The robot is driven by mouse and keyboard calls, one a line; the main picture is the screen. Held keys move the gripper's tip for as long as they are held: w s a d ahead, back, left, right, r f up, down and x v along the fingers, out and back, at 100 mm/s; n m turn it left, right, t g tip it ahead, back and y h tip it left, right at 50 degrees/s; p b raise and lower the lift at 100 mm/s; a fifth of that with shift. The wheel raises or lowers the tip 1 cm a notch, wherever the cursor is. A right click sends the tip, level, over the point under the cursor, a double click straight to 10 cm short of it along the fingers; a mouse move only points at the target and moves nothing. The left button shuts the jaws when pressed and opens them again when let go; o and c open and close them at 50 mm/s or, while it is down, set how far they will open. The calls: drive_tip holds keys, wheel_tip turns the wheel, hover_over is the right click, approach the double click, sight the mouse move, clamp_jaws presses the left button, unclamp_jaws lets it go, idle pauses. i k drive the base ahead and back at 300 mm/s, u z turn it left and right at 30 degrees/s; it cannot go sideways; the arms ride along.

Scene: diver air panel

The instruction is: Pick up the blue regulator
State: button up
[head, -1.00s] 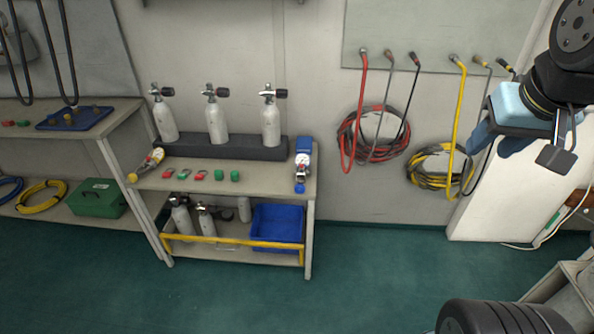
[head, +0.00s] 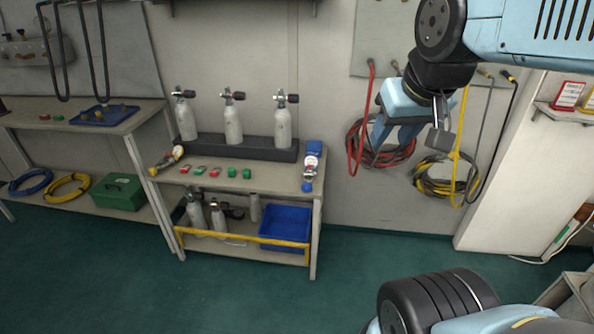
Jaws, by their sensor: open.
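The blue regulator (head: 312,148) lies at the right end of the bench top (head: 268,180), with a blue block at the back, a white round gauge in the middle and a blue end at the front edge. My gripper (head: 392,141) is at the upper right in the head view, light blue, pointing down with its fingers apart. It is empty and clear of the regulator, to the right of it in the picture.
A yellow regulator (head: 163,163) and small red and green parts lie to the left. A blue bin (head: 285,225) sits below. Red and yellow hoses hang on the wall behind my gripper.

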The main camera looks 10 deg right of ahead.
sight(311, 158)
drive_tip(key=u, duration=0.1)
drive_tip(key=i, duration=1)
drive_tip(key=z, duration=0.1)
